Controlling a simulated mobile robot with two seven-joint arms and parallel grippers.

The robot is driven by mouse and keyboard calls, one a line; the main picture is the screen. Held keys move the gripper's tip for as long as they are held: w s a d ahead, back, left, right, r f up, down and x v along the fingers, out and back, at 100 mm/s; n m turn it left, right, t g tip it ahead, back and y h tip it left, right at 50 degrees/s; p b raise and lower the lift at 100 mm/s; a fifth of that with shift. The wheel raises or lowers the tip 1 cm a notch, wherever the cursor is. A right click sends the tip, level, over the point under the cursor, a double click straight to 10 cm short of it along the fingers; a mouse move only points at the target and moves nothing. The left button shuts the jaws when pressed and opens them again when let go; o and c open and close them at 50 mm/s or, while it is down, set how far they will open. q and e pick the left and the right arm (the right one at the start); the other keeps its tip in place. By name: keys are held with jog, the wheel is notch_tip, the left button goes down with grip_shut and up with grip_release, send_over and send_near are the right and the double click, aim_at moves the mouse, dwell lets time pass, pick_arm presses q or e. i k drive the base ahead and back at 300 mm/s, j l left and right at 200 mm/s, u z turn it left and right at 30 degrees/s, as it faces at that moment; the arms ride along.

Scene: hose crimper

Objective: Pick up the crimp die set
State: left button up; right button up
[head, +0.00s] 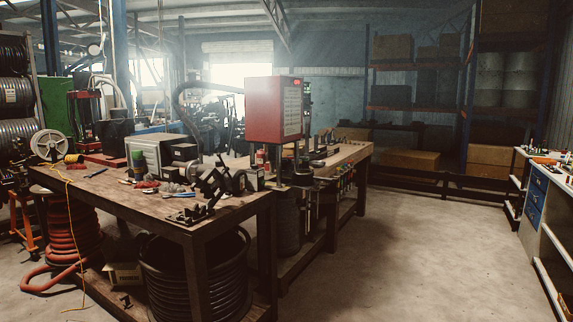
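I cannot single out the crimp die set with certainty at this distance. Small dark metal parts (190,214) lie on the front corner of the near wooden workbench (130,200). A black angular object (213,184) stands just behind them. More small dark pieces lie around the base of the red crimper-like machine (273,110), too small to tell apart. Neither of my grippers shows in the head view.
Coiled black hose (200,280) and a red hose (72,240) sit under the near bench. Tall shelves (415,100) line the back. The concrete floor (420,250) between bench and counter is clear.

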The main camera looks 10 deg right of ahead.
aim_at(285, 160)
jog(key=i+l, duration=2.4)
jog(key=l+u, duration=0.1)
jog(key=u, duration=0.25)
jog(key=i+l+u, duration=0.1)
jog(key=u, duration=0.25)
jog(key=l+u, duration=0.1)
jog(key=u, duration=0.3)
jog(key=l+u, duration=0.35)
jog(key=l, duration=0.15)
jog(key=l+u, duration=0.35)
jog(key=l, duration=0.15)
jog(key=l+u, duration=0.15)
jog(key=l, duration=0.35)
jog(key=k+l+u, duration=0.1)
jog(key=l, duration=0.4)
jog(key=k+l, duration=0.1)
jog(key=l, duration=0.35)
jog(key=k+l, duration=0.15)
jog(key=l, duration=0.35)
jog(key=z, duration=0.05)
